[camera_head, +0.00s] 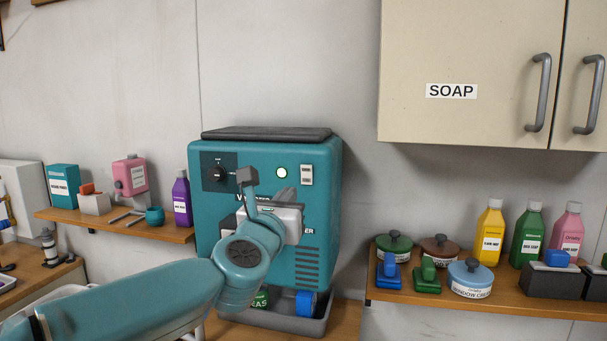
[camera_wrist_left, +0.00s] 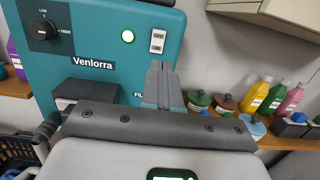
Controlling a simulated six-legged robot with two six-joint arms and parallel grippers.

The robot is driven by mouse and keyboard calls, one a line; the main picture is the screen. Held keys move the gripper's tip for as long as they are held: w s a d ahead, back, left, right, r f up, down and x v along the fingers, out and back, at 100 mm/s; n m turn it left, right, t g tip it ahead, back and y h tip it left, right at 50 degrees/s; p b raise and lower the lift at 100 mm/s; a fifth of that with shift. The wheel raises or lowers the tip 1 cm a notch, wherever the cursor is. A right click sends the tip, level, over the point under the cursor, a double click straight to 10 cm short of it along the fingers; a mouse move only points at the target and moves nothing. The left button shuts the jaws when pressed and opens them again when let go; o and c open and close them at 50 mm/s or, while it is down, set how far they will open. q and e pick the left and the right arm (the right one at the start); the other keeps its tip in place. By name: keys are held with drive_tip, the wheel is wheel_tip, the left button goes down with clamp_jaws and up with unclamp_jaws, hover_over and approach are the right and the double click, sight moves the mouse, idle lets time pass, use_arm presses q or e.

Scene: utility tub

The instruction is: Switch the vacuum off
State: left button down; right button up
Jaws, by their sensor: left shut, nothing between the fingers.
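The vacuum is the teal machine (camera_head: 320,215) with a dark top, against the wall; part of its lettering is hidden by my arm. A small white switch plate (camera_head: 307,174) with two stacked parts is on its upper right front, clear in the left wrist view (camera_wrist_left: 157,41) too. A round green lamp (camera_head: 282,173) glows left of it. A black dial (camera_head: 215,173) is at the upper left. My left gripper (camera_head: 286,196) is in front of the panel. In the wrist view its fingers (camera_wrist_left: 160,68) are shut and empty, just below the switch plate. My right gripper is not seen.
A soap cabinet (camera_head: 460,70) hangs at upper right. The right shelf (camera_head: 480,290) holds bottles, round tins and brushes. The left shelf (camera_head: 110,225) holds a teal box, a pink container and a purple bottle. A grey tray (camera_head: 270,322) is at the machine's base.

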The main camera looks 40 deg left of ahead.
sight(306, 171)
use_arm(q)
drive_tip(key=p+x, duration=0.4)
drive_tip(key=x, duration=0.7)
drive_tip(key=shift+a, duration=0.2)
drive_tip(key=shift+w+a, duration=0.15)
drive_tip(key=shift+w, duration=0.35)
drive_tip(key=shift+s, duration=0.1)
